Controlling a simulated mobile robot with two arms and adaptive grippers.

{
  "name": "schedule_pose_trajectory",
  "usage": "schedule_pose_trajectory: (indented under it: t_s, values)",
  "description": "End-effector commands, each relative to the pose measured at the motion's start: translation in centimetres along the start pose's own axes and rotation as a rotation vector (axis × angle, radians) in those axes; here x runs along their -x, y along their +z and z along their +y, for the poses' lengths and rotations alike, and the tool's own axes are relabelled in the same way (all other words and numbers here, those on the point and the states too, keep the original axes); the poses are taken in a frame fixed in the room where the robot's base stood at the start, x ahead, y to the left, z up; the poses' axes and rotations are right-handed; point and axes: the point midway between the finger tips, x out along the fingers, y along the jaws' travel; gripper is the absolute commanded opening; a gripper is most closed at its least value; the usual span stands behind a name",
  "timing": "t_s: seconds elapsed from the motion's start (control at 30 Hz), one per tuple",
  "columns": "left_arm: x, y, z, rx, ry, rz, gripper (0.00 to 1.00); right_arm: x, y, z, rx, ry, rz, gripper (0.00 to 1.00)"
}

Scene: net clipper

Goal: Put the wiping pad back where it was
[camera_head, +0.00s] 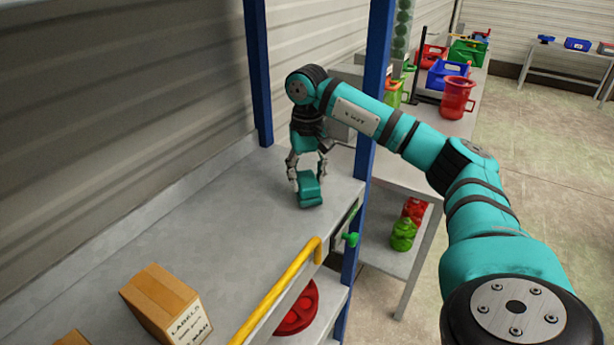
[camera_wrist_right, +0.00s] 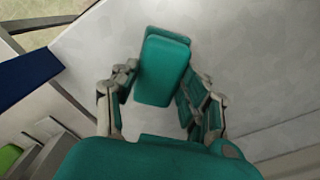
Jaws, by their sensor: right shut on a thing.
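The wiping pad (camera_head: 309,192) is a small teal block over the grey shelf top (camera_head: 235,235), close to the blue post. My right gripper (camera_head: 307,176) points down and is shut on the pad. In the right wrist view, the pad (camera_wrist_right: 162,70) sits between the two fingers of my right gripper (camera_wrist_right: 160,84), with pale shelf surface behind it. I cannot tell whether the pad touches the shelf. My left gripper is not in view.
A cardboard box (camera_head: 162,303) stands on the shelf at the front left. A yellow rail (camera_head: 275,293) runs along the shelf's front edge. Blue posts (camera_head: 376,75) rise beside my right arm. The shelf's middle is clear. A side table holds a red jug (camera_head: 457,97) and bins.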

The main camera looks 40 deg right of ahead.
Motion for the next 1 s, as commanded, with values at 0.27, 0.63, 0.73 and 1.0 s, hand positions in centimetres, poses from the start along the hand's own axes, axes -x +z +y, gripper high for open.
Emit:
schedule_pose_trajectory:
  t_s: [0.27,0.63,0.73,1.0]
  values:
    - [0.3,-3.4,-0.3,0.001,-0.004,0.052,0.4,-0.9,0.0,0.1,-0.001,0.0,0.001,0.19]
    - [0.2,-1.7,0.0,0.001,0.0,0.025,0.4,-0.9,0.0,0.0,0.0,0.0,0.001,0.68]
    - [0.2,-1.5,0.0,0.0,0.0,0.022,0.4,-0.8,0.0,0.0,0.0,-0.001,0.001,0.68]
    - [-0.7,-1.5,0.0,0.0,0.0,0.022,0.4,2.3,-0.1,-0.1,0.0,-0.005,0.006,0.68]
